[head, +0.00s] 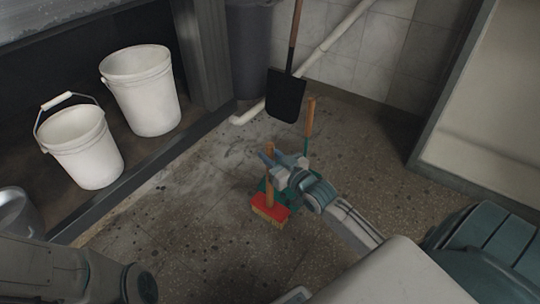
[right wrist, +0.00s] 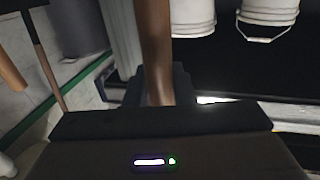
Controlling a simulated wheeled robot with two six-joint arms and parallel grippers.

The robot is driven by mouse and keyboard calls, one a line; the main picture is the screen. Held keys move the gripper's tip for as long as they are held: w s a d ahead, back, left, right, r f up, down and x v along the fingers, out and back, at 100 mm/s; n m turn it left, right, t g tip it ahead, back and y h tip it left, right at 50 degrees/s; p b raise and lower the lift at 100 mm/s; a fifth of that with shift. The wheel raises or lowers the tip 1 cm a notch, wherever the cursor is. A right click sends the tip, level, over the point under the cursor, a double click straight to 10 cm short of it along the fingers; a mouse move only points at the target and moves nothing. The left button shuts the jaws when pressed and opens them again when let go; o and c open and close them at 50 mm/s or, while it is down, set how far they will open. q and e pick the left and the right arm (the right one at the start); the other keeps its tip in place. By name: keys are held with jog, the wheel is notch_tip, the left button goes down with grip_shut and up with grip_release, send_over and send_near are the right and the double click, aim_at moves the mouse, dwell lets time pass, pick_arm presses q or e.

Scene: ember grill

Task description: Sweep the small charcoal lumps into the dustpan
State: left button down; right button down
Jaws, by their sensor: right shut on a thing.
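My right gripper (head: 271,162) is shut on the upright wooden handle of a hand brush (head: 270,208). The brush has a red block and pale bristles, low at or near the floor. In the right wrist view the brown handle (right wrist: 156,50) stands between the fingers. A green dustpan (head: 264,186) shows just behind the brush, partly hidden by it and by my gripper. An upright wooden handle (head: 309,118) with a green lower part rises behind my gripper and seems to belong to the dustpan. I cannot make out charcoal lumps on the speckled floor. My left gripper is out of view.
Two white buckets (head: 140,90) (head: 82,148) stand in a dark recess behind a raised edge at left. A black shovel (head: 286,96) leans at the back near a pale pipe (head: 330,45) and a grey bin (head: 250,45). Floor left of the brush is open.

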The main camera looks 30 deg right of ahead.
jog(key=shift+w+d+b, duration=0.2)
jog(key=shift+w+b, duration=0.25)
jog(key=shift+w, duration=0.25)
jog(key=shift+w+d, duration=0.1)
jog(key=shift+d, duration=0.3)
jog(key=w+d+b, duration=0.4)
jog(key=d+b, duration=0.3)
jog(key=d, duration=0.5)
notch_tip(320, 180, up, 8)
jog(key=p, duration=0.7)
jog(key=shift+f, duration=0.2)
jog(key=shift+a, duration=0.1)
